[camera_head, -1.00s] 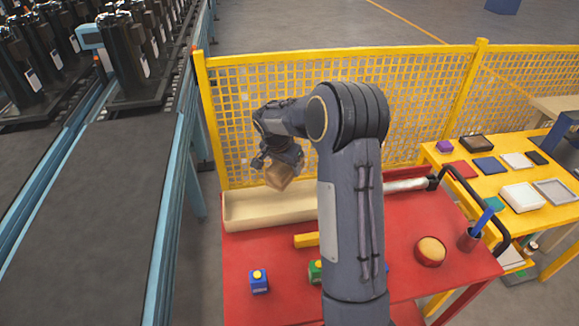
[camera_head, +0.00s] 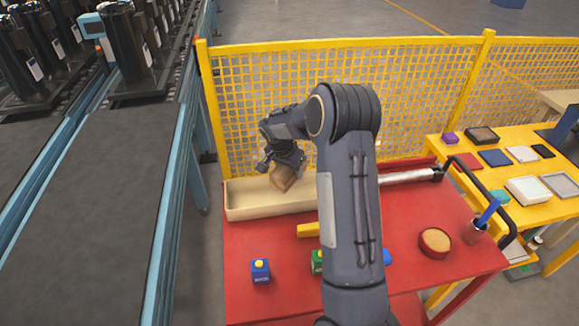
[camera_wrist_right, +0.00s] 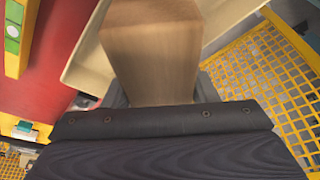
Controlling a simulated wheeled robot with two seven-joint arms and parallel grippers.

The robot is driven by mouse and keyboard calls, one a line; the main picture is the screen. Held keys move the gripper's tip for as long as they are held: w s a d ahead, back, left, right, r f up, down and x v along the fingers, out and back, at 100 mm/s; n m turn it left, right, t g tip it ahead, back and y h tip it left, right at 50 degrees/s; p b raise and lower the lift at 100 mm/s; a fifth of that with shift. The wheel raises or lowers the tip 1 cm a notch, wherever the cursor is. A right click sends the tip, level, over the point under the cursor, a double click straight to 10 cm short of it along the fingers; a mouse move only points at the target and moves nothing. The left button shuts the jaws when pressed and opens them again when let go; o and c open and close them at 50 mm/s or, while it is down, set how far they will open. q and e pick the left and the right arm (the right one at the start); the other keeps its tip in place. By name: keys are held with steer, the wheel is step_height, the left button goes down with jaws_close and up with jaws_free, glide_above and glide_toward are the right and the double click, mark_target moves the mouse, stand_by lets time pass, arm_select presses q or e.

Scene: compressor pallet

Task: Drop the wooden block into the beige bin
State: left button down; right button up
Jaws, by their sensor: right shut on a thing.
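The wooden block (camera_head: 284,177) is in my right gripper (camera_head: 281,166), which is shut on it. In the right wrist view the block (camera_wrist_right: 150,45) fills the top middle, between the fingers. The beige bin (camera_head: 245,208) is a long, low tray at the back left of the red table. In the head view the block appears over the bin's back part. The bin's wall (camera_wrist_right: 88,60) also shows behind the block in the right wrist view. My right arm hides the bin's right end. My left gripper is not in view.
A yellow mesh fence (camera_head: 340,100) rises behind. A conveyor (camera_head: 90,200) runs at left.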

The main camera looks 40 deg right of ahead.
mark_target(285, 168)
steer(key=o, duration=1.3)
steer(key=b+v, duration=0.1)
steer(key=v, duration=0.6)
steer(key=shift+b, duration=0.3)
steer(key=shift+a+r, duration=0.15)
steer(key=shift+r, duration=0.25)
